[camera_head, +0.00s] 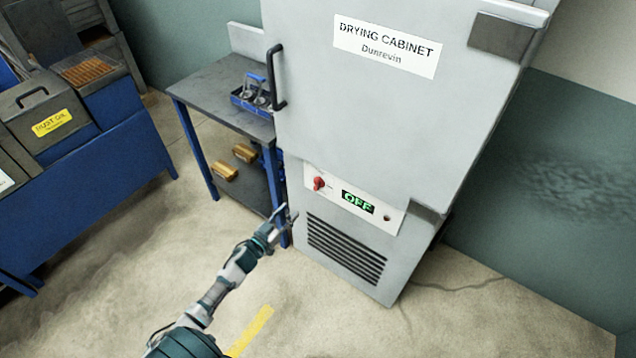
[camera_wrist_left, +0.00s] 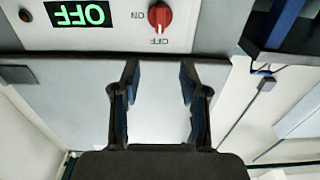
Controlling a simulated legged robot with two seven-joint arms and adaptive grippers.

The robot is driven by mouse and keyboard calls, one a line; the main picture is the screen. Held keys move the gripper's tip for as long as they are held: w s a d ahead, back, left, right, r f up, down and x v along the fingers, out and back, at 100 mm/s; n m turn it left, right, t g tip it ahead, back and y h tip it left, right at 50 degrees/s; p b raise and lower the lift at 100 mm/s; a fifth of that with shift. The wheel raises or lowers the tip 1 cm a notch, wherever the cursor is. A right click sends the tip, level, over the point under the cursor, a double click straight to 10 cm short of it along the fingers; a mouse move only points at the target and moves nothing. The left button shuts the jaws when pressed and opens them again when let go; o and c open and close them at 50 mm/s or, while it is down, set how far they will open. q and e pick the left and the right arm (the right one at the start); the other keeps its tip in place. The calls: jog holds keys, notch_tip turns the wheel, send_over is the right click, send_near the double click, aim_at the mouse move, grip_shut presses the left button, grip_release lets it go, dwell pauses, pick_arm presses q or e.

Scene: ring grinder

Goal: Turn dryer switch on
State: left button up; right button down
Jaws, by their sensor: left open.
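The drying cabinet (camera_head: 370,110) is a tall grey cabinet with a handle on its door. Its control panel (camera_head: 390,215) below the door carries a red rotary switch (camera_head: 318,183) and a display (camera_head: 357,202) that reads OFF in green. In the left wrist view the red switch (camera_wrist_left: 160,16) sits at the top, beside the labels ON and OFF, and the display (camera_wrist_left: 80,13) is at top left. My left gripper (camera_head: 285,216) is open and empty, below and to the left of the switch, apart from it. Its two fingers (camera_wrist_left: 158,90) show in the wrist view. My right gripper is out of view.
A blue bench (camera_head: 90,180) is at far left. The vent (camera_head: 345,250) is below the panel. The floor in front is clear.

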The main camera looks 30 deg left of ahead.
pick_arm(q)
jog(key=b, duration=0.1)
send_near(314, 185)
jog(key=w, duration=0.5)
jog(key=w+b, duration=0.1)
jog(key=w, duration=0.3)
jog(key=shift+d+f, duration=0.1)
jog(key=shift+d, duration=0.2)
jog(key=shift+w+d, duration=0.15)
jog(key=shift+w, duration=0.25)
jog(key=shift+d, duration=0.15)
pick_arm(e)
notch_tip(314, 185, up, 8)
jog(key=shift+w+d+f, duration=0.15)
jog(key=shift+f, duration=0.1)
pick_arm(q)
grip_shut()
